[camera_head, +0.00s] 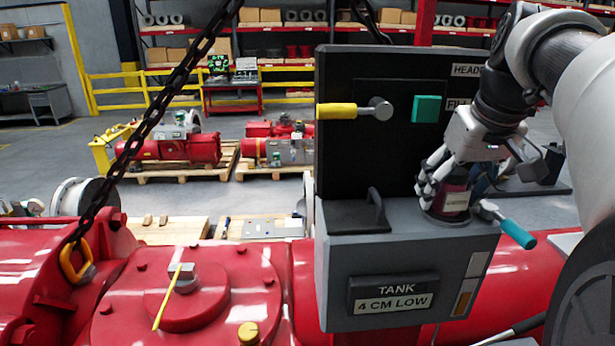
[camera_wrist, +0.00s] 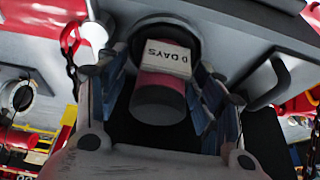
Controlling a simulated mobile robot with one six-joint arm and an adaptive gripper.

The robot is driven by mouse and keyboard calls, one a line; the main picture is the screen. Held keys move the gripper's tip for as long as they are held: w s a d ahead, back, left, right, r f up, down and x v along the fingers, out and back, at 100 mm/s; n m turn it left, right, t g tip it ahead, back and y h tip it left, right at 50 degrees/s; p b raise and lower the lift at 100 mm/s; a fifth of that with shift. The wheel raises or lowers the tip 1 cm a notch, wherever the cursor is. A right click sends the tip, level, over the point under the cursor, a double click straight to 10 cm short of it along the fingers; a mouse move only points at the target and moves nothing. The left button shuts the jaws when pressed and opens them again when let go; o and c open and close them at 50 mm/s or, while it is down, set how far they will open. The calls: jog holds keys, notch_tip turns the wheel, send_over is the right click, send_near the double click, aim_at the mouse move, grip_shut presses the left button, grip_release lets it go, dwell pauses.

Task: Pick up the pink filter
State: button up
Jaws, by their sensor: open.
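The pink filter (camera_head: 453,203) is a dark pink cylinder with a white label, upright in a round dark opening on top of the grey tank box (camera_head: 352,258). In the wrist view the filter (camera_wrist: 160,78) shows its dark end and a label reading "0 DAYS". My gripper (camera_head: 450,186) comes down from the upper right, with its fingers on either side of the filter. In the wrist view its open fingers (camera_wrist: 165,90) flank the filter, with a gap visible beside it. Contact is hard to judge, and the filter's lower end is hidden in the opening.
A teal-handled lever (camera_head: 516,233) sticks out just right of the filter. A dark lid with a handle (camera_head: 377,207) lies to its left. The black panel behind carries a yellow lever (camera_head: 338,111) and a teal square button (camera_head: 426,109). A chain (camera_head: 160,105) hangs at left.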

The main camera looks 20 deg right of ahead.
jog(key=shift+c, duration=0.2)
jog(key=c, duration=1.2)
jog(key=shift+o, duration=0.2)
jog(key=shift+r, duration=0.1)
